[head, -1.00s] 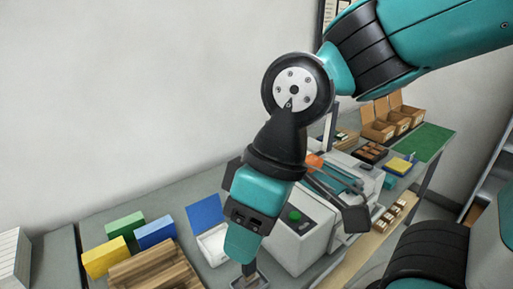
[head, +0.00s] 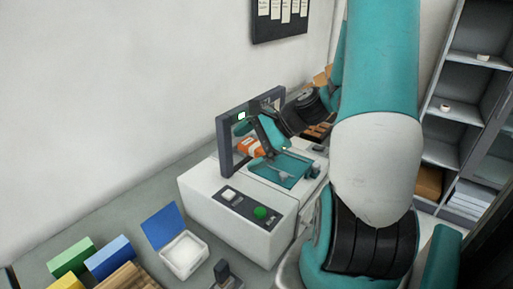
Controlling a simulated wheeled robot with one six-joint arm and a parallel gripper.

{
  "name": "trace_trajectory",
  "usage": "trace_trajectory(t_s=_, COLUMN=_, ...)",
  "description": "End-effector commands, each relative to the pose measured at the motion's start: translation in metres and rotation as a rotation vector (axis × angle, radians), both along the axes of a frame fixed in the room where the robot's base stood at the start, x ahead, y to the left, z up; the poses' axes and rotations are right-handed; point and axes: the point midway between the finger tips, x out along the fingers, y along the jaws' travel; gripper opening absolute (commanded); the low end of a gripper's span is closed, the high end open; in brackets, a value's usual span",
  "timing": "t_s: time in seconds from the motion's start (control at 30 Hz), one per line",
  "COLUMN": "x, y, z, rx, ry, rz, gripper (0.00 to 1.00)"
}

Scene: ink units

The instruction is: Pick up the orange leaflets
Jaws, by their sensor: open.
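An orange item with a white band (head: 250,147), which may be the orange leaflets, shows at the white machine in the head view. It is small and partly covered, so I cannot make out single sheets. My gripper (head: 268,152) is over the machine's teal bed, close beside the orange item on its right. It is open, and I see nothing held in it. Whether its fingers touch the orange item I cannot tell.
The white machine (head: 225,222) has a green button and a dark upright frame (head: 224,150) close to my gripper. An open white box with a blue lid (head: 183,252) and coloured blocks stand at the lower left. Grey shelves (head: 470,110) stand at the right.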

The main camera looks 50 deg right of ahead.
Motion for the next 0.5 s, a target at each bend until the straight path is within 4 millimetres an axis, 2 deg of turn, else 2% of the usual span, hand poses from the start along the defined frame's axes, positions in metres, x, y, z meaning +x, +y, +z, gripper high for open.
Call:
trace_trajectory(t_s=0.03, x=-0.008, y=-0.03, z=-0.006, rx=0.088, ry=0.017, rz=-0.155, gripper=0.94)
trace_trajectory(t_s=0.1, x=-0.022, y=-0.067, z=-0.014, rx=0.217, ry=0.029, rz=-0.364, gripper=0.94)
trace_trajectory(t_s=0.2, x=-0.045, y=-0.11, z=-0.023, rx=0.382, ry=0.025, rz=-0.614, gripper=0.94)
trace_trajectory(t_s=0.33, x=-0.07, y=-0.145, z=-0.031, rx=0.537, ry=0.004, rz=-0.825, gripper=0.94)
trace_trajectory(t_s=0.43, x=-0.081, y=-0.158, z=-0.034, rx=0.601, ry=-0.008, rz=-0.905, gripper=0.94)
trace_trajectory(t_s=0.5, x=-0.081, y=-0.161, z=-0.036, rx=0.621, ry=-0.011, rz=-0.929, gripper=0.94)
